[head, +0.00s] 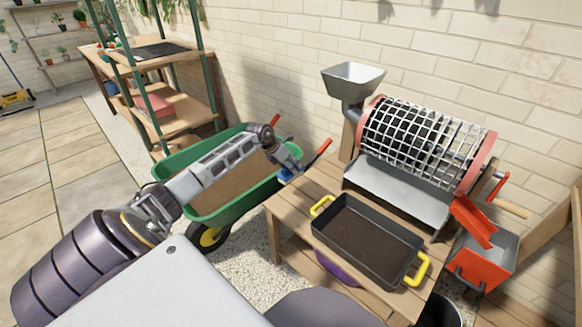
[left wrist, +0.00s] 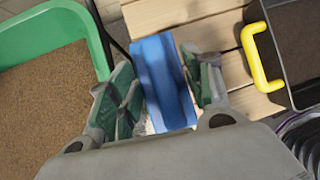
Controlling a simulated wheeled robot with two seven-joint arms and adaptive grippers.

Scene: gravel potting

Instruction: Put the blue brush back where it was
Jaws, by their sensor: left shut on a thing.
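The blue brush (left wrist: 160,70) is between the fingers of my left gripper (left wrist: 163,88) in the left wrist view, and the gripper is shut on it. In the head view my left gripper (head: 284,160) is at the left edge of the wooden table (head: 290,205), beside the green wheelbarrow. Only a small blue part of the brush (head: 285,175) shows there. In the wrist view the brush overlaps the table's planks, and I cannot tell whether it touches them. My right gripper is not in view.
A black tray (head: 365,240) with yellow handles and brown soil stands on the table. Behind it is a mesh drum sieve (head: 420,142) with a hopper. The green wheelbarrow (head: 222,210) holds soil. A red-orange container (head: 482,262) is at the right. The table's left strip is bare.

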